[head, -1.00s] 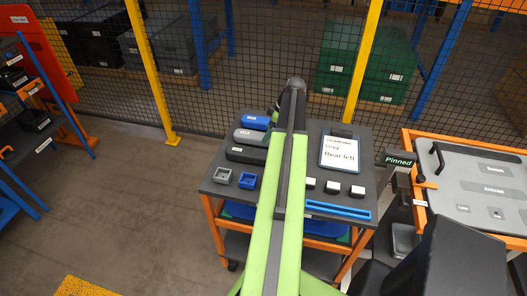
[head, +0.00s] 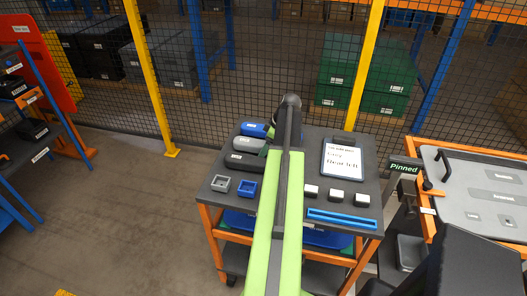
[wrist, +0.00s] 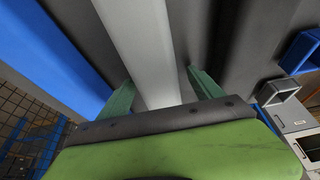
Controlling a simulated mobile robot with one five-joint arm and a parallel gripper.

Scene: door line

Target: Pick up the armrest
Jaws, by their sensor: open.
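Three armrests lie side by side at the left of the dark cart top: a blue one (head: 253,130), a grey one (head: 247,142) and a black one (head: 243,160). A tablet-like sign (head: 342,159) beside them appears to read Grey and Rear left. In the wrist view, my gripper (wrist: 162,92) is open, with green fingers on either side of the grey armrest (wrist: 145,40). The blue armrest (wrist: 55,50) lies left of the left finger. Whether the fingers touch the grey one cannot be told. In the head view, my arm hides the gripper.
Grey (head: 220,184) and blue (head: 246,187) small bins, several white-topped blocks and a blue tray (head: 342,219) sit along the cart's near edge. A mesh fence stands behind. An orange-framed panel stand (head: 490,185) is at right. Floor at left is open.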

